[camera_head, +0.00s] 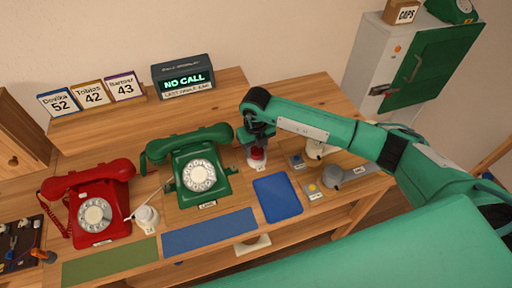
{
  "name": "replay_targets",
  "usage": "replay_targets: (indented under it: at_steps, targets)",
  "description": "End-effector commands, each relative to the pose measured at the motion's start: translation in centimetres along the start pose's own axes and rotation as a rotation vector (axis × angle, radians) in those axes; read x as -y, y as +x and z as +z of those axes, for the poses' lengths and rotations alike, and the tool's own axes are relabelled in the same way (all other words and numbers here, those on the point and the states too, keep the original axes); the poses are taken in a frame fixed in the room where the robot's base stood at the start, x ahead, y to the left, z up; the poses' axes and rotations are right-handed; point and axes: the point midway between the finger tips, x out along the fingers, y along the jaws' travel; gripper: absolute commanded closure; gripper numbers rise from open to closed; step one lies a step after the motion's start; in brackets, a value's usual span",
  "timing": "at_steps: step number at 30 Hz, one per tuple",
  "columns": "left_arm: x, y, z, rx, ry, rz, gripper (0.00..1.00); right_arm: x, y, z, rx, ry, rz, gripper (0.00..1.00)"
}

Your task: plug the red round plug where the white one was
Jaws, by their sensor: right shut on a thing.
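My right gripper (257,146) reaches in from the right and points down beside the green dial phone (188,182). It is shut on a small red plug (258,154), mostly hidden by the fingers. A white base (256,163) shows directly below the red plug; I cannot tell whether they touch or the plug is seated. A white rounded piece (147,218) with a thin cord stands between the red dial phone (94,212) and the green phone. A cream rounded piece (314,150) lies right of the gripper, partly behind my arm. My left gripper is not in view.
A display (183,78) reading "NO CALL" and name cards (92,93) stand on the back shelf. A blue pad (277,198), a long blue mat (210,232) and a green mat (110,262) lie in front. A grey piece (333,177) sits at the right.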

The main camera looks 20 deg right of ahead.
Motion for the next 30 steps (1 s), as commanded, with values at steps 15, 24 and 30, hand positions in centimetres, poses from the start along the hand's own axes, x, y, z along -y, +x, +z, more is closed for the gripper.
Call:
replay_targets:
  at_steps: [15, 24, 30]
  targets:
    - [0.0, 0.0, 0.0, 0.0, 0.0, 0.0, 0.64, 0.0, -0.1, 0.0, 0.0, 0.0, 0.0, 0.34]
    - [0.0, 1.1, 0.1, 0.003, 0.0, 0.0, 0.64, 0.0, -4.5, 0.1, 0.006, -0.001, 0.001, 0.34]
    - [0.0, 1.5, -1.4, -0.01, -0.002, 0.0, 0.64, 0.0, -9.2, 0.1, 0.006, -0.001, 0.0, 0.34]
